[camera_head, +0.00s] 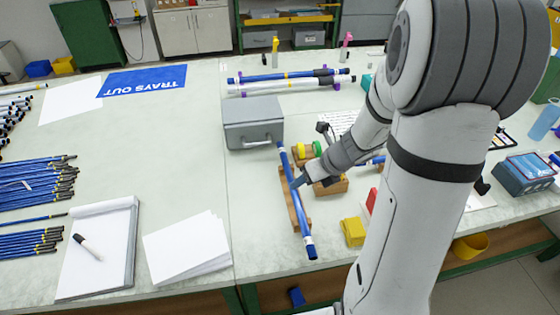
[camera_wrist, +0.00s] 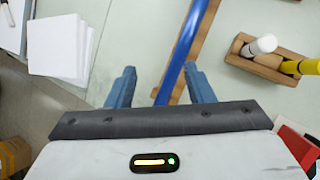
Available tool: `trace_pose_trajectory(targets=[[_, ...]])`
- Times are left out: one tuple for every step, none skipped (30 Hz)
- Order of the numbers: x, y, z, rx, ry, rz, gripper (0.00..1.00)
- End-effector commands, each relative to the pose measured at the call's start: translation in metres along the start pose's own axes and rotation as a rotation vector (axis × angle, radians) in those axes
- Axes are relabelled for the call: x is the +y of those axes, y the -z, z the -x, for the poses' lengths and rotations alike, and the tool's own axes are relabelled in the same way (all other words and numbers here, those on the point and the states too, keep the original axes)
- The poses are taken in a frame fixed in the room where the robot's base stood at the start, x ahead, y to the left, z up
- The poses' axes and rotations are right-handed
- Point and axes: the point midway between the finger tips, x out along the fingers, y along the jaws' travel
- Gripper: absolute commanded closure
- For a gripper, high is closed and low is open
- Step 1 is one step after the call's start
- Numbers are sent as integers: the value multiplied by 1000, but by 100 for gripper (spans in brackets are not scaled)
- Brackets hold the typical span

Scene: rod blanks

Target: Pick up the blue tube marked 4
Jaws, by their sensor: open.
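A long blue tube (camera_head: 303,226) lies on a wooden rack (camera_head: 286,186) in the middle of the table, its lower end towards the table's front edge. No number can be read on it. My gripper (camera_head: 301,183) is at the tube's middle in the head view. In the wrist view, my gripper (camera_wrist: 159,70) is open, with one finger on each side of the picture's centre. The blue tube (camera_wrist: 181,55) runs between the fingers, nearer the right one, over the wooden rack (camera_wrist: 205,32). Whether the fingers touch the tube cannot be told.
A grey box (camera_head: 253,122) stands behind left of the rack. A wooden block with short rods (camera_wrist: 268,60) and a yellow block (camera_head: 353,231) are to the right. Bundles of blue rods (camera_head: 40,187), a notepad (camera_head: 98,247) and paper sheets (camera_head: 186,246) lie left.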

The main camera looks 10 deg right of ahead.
Motion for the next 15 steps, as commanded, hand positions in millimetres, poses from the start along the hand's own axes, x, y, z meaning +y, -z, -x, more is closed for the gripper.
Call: trace_pose_trajectory(targets=[[-12, 3, -8, -9, 5, -137, 52], [-17, 4, -12, -16, 9, -210, 52], [-23, 5, -16, -24, 13, -293, 52], [-27, 6, -18, -29, 15, -344, 52], [-30, 6, -20, -32, 17, -384, 52], [-33, 7, -23, -37, 20, -425, 52], [-35, 7, -26, -38, 21, -445, 52], [-36, 8, -28, -40, 21, -459, 52], [-37, 7, -33, -41, 22, -470, 52], [-37, 8, -36, -41, 21, -472, 52], [-37, 7, -40, -41, 21, -474, 52], [-37, 7, -45, -41, 21, -473, 52], [-37, 7, -48, -41, 21, -472, 52], [-38, 6, -51, -41, 21, -471, 52], [-38, 6, -56, -40, 21, -470, 52]])
